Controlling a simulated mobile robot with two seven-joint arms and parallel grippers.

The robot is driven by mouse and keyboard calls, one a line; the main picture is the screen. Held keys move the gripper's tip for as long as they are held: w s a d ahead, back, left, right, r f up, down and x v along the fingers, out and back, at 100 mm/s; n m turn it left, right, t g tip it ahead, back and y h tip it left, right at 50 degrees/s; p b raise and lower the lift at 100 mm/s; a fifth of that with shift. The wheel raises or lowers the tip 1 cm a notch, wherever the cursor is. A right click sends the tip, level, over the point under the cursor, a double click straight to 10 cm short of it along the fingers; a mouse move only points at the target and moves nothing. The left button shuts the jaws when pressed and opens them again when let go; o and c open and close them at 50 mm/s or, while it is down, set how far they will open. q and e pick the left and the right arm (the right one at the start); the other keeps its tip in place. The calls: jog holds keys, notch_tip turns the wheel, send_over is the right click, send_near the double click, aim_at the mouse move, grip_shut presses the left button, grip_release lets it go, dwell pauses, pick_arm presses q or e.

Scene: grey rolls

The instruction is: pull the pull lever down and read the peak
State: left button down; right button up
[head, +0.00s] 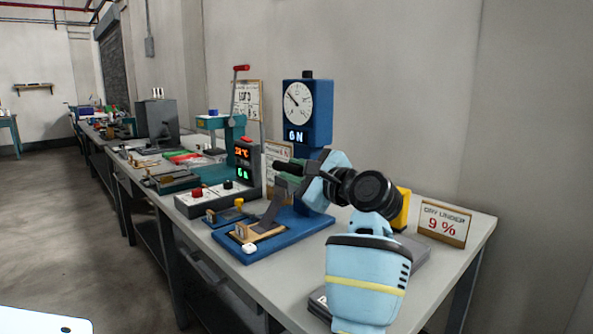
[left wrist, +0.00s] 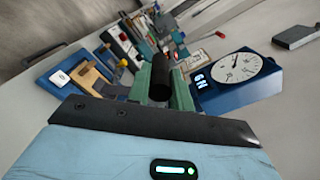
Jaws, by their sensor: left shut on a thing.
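The force tester has a blue gauge head (head: 320,122) with a white round dial (head: 297,101) and a lit display (head: 296,135) below it. The display ends in N; its digit is small and hard to read. The dial needle points to the upper left in the head view. The blue tester base (head: 292,237) lies on the bench. My left gripper (head: 287,173) is shut on the black grip of the pull lever (left wrist: 160,82), in front of the gauge column. In the left wrist view, green fingers flank the grip. My right gripper is not in view.
More devices line the bench behind. Open floor (head: 70,220) lies to the left.

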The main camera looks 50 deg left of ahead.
pick_arm(q)
jog(key=shift+f, duration=0.45)
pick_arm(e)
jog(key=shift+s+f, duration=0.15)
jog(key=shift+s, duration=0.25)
pick_arm(q)
jog(key=shift+f, duration=0.1)
jog(key=c, duration=1.3)
grip_release()
jog(key=shift+o, duration=0.2)
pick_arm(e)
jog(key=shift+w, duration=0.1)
pick_arm(q)
jog(key=shift+d, duration=0.25)
jog(key=d, duration=0.7)
jog(key=shift+w+d, duration=0.2)
jog(key=shift+w, duration=0.15)
